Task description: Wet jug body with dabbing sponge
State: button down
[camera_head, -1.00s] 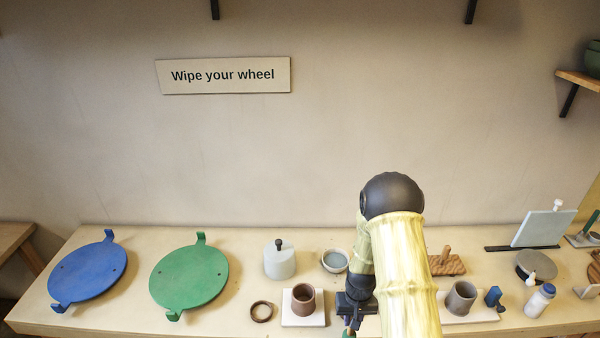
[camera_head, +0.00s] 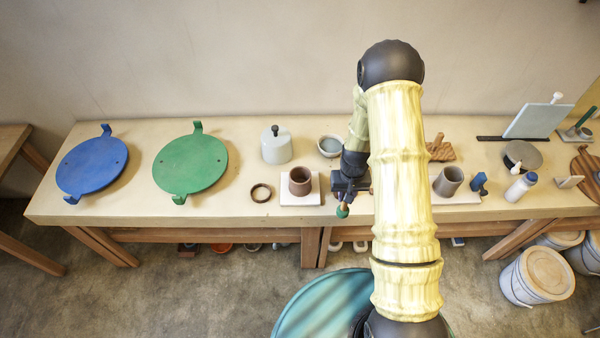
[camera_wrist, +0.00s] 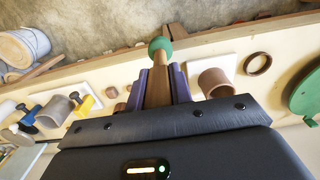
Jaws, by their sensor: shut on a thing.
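My gripper (camera_head: 347,190) is shut on the wooden handle of the dabbing sponge, seen between the fingers in the wrist view (camera_wrist: 160,86). The sponge's round green tip (camera_head: 342,211) points past the bench's front edge; it also shows in the wrist view (camera_wrist: 160,45). Two open clay cylinders could be the jug body: a reddish-brown one (camera_head: 300,181) on a white tile just left of my gripper, and a grey-brown one (camera_head: 448,181) on another tile right of my arm. The sponge touches neither. A small bowl of bluish water (camera_head: 330,146) stands behind my gripper.
A lidded pale jar (camera_head: 276,147) and brown ring (camera_head: 261,193) stand left. Green (camera_head: 190,165) and blue (camera_head: 91,167) discs lie further left. A blue tool (camera_head: 479,182) and white bottle (camera_head: 521,187) stand right. My arm hides the bench between the tiles.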

jog(key=c, duration=2)
grip_release()
grip_shut()
notch_tip(320, 180, down, 14)
jog(key=b, duration=1.4)
